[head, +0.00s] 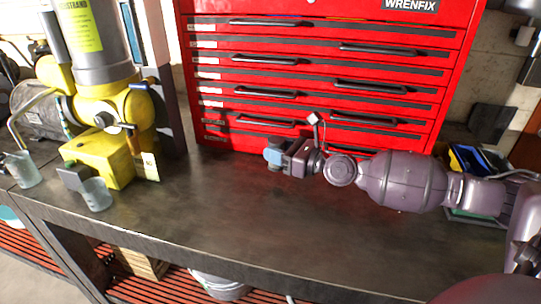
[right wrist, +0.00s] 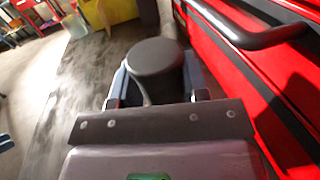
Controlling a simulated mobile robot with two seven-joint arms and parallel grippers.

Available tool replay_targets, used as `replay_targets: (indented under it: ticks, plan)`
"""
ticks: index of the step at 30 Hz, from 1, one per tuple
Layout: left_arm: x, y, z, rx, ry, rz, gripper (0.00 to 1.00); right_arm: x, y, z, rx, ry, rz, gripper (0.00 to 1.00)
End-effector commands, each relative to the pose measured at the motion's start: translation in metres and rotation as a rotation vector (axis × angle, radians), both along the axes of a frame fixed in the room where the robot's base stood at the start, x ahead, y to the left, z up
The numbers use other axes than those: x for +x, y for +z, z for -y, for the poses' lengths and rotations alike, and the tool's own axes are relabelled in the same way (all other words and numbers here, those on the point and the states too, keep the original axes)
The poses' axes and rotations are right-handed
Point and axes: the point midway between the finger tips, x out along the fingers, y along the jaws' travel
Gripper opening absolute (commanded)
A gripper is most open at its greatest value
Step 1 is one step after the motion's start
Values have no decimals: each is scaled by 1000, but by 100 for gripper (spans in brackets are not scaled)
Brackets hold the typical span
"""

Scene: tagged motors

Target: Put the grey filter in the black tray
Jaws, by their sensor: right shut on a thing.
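My right gripper (head: 273,157) is in front of the red tool chest, above the dark bench top. It is shut on the grey filter, a dark grey cylinder with a round flat top. The right wrist view shows the filter (right wrist: 153,62) between the two fingers (right wrist: 155,92). In the head view the filter is hard to make out at the fingertips. A dark bin area (head: 494,160) with blue and yellow things lies behind my right arm, partly hidden. I cannot tell if it is the black tray. My left gripper is not in view.
The red tool chest (head: 318,60) with black handles stands close behind the gripper. A yellow machine (head: 105,150) and two glass beakers (head: 96,194) are at the left. A black panel (head: 489,123) stands at the back right. The middle of the bench (head: 230,215) is clear.

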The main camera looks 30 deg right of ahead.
Motion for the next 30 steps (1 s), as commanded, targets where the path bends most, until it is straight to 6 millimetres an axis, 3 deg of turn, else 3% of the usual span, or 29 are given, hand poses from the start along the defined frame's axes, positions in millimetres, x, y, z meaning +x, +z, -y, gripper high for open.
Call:
replay_targets:
  ticks: [3,9,19,25,30]
  plan:
    - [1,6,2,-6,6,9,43,15,5,-6,4,-3,7,13]
    - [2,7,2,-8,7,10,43,24,1,-12,1,-1,0,13]
    - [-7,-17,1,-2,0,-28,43,25,-38,-12,-2,-1,-10,13]
    - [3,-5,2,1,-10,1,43,24,-36,-12,0,-2,-1,13]
    - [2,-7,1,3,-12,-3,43,24,-38,-12,0,-2,-1,13]
